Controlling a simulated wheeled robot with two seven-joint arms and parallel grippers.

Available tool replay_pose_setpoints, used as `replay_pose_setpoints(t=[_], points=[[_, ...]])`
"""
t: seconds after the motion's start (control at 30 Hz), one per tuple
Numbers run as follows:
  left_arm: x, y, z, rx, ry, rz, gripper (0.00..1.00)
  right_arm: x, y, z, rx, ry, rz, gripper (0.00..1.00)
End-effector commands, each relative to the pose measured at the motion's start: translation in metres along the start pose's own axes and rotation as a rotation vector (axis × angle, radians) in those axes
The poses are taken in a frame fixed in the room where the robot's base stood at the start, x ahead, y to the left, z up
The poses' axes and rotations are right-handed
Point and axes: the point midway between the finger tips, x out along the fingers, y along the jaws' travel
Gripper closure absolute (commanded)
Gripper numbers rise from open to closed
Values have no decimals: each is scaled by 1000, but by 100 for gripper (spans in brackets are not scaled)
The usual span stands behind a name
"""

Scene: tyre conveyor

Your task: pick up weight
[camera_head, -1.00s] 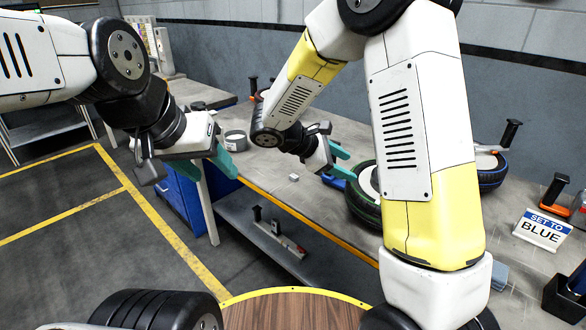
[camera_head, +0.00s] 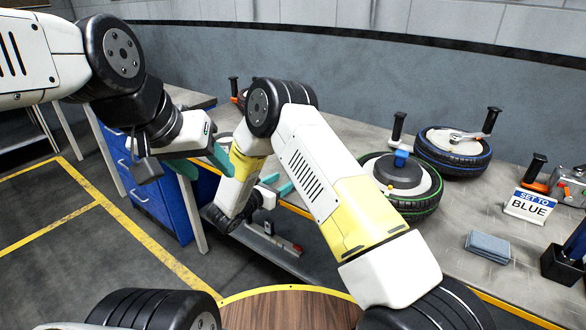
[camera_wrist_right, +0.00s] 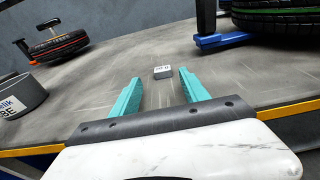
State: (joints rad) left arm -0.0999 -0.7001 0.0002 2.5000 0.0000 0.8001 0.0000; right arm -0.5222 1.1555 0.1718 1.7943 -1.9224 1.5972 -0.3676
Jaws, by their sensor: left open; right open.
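The weight (camera_wrist_right: 163,72) is a small grey block with a white label, standing on the grey workbench (camera_wrist_right: 240,62). It shows in the right wrist view just beyond and between my right fingertips, apart from them. In the head view my right arm hides that part of the bench. My right gripper (camera_wrist_right: 158,84) has its two teal fingers spread and empty; it also shows in the head view (camera_head: 279,184) near the bench's front edge. My left gripper (camera_head: 198,165) is open and empty at the left, away from the weight.
A green-striped tyre (camera_head: 424,203) and a blue-striped tyre (camera_head: 466,160) lie on the bench to the right. A red-striped tyre (camera_wrist_right: 62,45) and a grey ring (camera_wrist_right: 28,98) are on the left in the wrist view. A "SET TO BLUE" sign (camera_head: 531,204) stands further right.

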Motion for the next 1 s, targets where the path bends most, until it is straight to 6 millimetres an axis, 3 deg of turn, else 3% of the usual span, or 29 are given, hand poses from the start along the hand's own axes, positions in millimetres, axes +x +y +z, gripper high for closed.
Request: replay_pose_setpoints(t=[0.23, 0.53, 0.8, 1.0], points=[[0, 0, 0, 0, 0, 0, 46, 36, -5, 1, 1, 1, -5, 47], [0, 0, 0, 0, 0, 0, 46, 40, -4, 1, 0, 0, -2, 47], [0, 0, 0, 0, 0, 0, 46, 40, -4, 1, 0, 0, -2, 100], [0, 0, 0, 0, 0, 0, 46, 40, -4, 1, 0, 0, -2, 100]])
